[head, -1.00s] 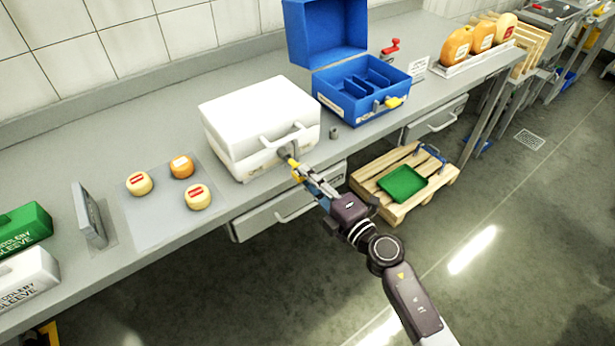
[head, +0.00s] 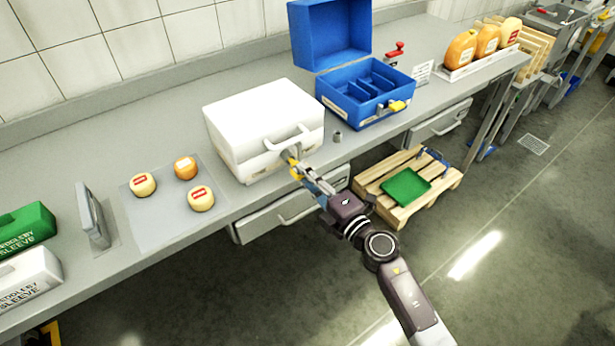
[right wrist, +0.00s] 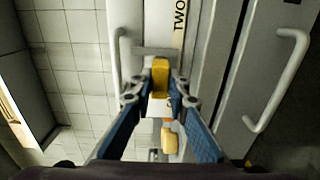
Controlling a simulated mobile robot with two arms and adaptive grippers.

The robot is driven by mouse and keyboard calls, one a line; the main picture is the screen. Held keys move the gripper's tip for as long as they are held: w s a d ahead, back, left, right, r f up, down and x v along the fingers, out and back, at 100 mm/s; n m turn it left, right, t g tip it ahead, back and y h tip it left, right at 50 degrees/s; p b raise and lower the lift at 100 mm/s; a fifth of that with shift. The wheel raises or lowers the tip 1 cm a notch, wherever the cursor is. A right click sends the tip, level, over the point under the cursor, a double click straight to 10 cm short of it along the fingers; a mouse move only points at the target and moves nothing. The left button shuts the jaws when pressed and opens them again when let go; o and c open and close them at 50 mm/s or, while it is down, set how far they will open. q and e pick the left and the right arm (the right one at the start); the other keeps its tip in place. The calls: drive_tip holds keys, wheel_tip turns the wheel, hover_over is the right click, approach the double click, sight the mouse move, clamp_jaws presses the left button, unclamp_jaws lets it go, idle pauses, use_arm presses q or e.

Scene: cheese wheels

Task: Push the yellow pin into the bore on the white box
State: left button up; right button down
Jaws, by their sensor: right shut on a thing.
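The white box (head: 262,125) with a front handle stands on the grey bench in the head view. A grey round boss (head: 286,155) juts from its front, below the handle. My right gripper (head: 299,173) is in front of the box, shut on the yellow pin (head: 292,163), whose far end is at the boss. In the right wrist view the yellow pin (right wrist: 160,78) sits between my fingertips, pointing at the box front. The bore's mouth is hidden, so I cannot tell how deep the pin sits. My left gripper is not in view.
The open blue case (head: 365,95) with a yellow latch piece (head: 397,106) stands to the right. A small grey cylinder (head: 338,137) lies between. Cheese wheels (head: 201,199) rest on a pale mat (head: 150,228) to the left. A drawer (head: 290,208) is below the bench edge.

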drive_tip(key=shift+x, duration=1)
drive_tip(key=c, duration=1.8)
unclamp_jaws()
drive_tip(key=shift+s+d+f, duration=0.1)
drive_tip(key=shift+s+d, duration=0.2)
drive_tip(key=v, duration=1.1)
